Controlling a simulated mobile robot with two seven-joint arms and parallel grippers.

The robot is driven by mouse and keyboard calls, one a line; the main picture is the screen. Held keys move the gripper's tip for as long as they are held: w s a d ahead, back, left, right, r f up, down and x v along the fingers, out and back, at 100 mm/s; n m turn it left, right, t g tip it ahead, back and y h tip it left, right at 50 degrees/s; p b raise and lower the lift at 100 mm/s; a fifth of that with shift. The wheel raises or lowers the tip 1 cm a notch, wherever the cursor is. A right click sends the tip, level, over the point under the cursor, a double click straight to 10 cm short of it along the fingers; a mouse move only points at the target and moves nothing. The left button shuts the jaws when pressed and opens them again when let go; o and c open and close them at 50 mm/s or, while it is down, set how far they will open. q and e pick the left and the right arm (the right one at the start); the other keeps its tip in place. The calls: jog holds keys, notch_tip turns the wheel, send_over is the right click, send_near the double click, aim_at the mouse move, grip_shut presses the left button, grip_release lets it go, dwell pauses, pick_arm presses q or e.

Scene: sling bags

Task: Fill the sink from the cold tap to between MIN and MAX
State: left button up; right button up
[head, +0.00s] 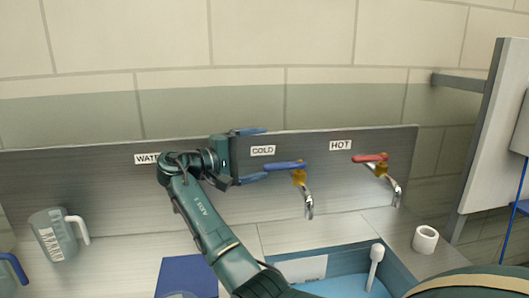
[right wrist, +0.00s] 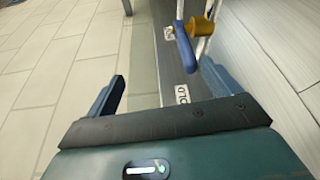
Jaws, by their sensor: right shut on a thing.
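The cold tap has a blue lever (head: 285,166) on a brass body and a chrome spout (head: 308,205). My right gripper (head: 258,155) is beside the lever's left end, its two fingers wide apart. The lower finger's tip overlaps the lever's end; I cannot tell whether they touch. My left gripper is out of view.
The hot tap with a red lever (head: 370,158) is right of the cold tap. A measuring jug (head: 53,236) stands on the left counter.

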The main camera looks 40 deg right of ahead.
jog(key=shift+w+a+r, duration=0.15)
jog(key=shift+a+r, duration=0.45)
jog(key=shift+r, duration=0.15)
jog(key=shift+a+r, duration=0.15)
jog(key=shift+a, duration=0.75)
jog(key=c, duration=0.7)
jog(key=shift+w+a+f+p, duration=0.1)
jog(key=shift+a+f+p, duration=0.05)
jog(key=shift+a, duration=1.1)
jog(key=shift+w+a+f+p, duration=0.1)
jog(key=shift+a, duration=1.1)
jog(key=shift+w+a+f+p, duration=0.1)
jog(key=shift+a+f+p, duration=0.05)
jog(key=shift+a, duration=1.1)
jog(key=shift+c, duration=0.2)
